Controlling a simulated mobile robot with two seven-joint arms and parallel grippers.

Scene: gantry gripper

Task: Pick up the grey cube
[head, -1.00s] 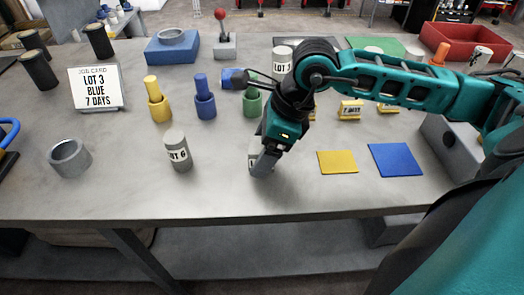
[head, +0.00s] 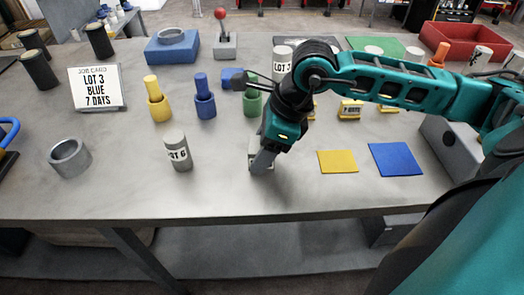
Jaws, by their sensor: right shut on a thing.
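The grey cube (head: 253,155) is at the front middle of the workbench, mostly hidden behind the finger of my right gripper (head: 261,163). My right gripper points down, with its jaws shut on the cube. The cube's lower part is close to the bench top, and I cannot tell whether it touches it. My left gripper is not in view.
A grey cylinder with a lot label (head: 178,151) stands left of the gripper. Yellow (head: 338,162) and blue (head: 395,160) flat squares lie to its right. Yellow (head: 157,105) and blue (head: 205,103) pegs stand behind. A metal ring (head: 69,158) sits at left.

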